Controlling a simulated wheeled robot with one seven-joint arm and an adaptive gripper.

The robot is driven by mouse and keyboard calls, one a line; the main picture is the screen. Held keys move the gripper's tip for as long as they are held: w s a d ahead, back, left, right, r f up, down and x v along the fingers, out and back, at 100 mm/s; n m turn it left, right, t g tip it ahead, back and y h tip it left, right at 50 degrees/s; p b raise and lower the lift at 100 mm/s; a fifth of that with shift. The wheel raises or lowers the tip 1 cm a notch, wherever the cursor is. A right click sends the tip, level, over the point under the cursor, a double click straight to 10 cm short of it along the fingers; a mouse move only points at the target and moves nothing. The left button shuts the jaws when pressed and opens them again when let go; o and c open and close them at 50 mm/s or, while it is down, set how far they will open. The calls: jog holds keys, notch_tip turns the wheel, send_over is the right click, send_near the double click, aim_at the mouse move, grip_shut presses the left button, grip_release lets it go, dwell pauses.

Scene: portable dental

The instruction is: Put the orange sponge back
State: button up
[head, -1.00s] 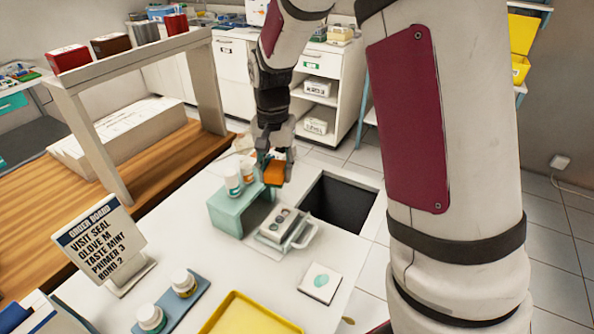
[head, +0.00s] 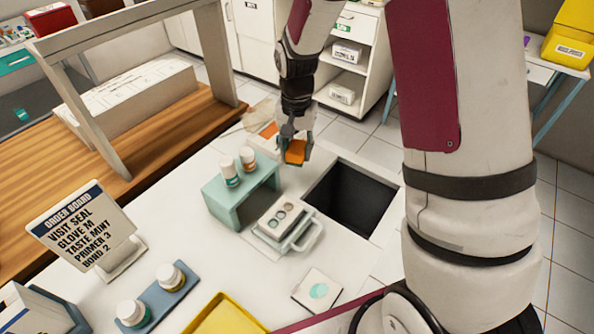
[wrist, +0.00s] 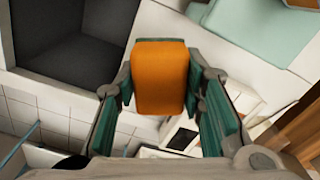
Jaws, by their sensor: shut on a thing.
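The orange sponge (head: 295,152) is held between the fingers of my gripper (head: 295,147), beyond the white counter's (head: 180,235) teal stand. In the wrist view the sponge (wrist: 160,77) fills the gap between the two green-padded fingers (wrist: 163,95), one on each side. I cannot tell how high it is above the counter. A pale, see-through item (head: 258,116) lies behind, with a second orange patch (head: 268,130) beside the gripper, partly hidden.
A square dark opening (head: 352,198) lies right of the gripper. The teal stand (head: 232,207) carries two white bottles (head: 238,166). My arm covers the right side.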

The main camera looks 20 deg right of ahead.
aim_at(296, 180)
notch_tip(296, 180, down, 8)
jog(key=shift+f, duration=0.1)
dwell(0.4)
jog(key=shift+f, duration=0.1)
jog(key=o, duration=1.3)
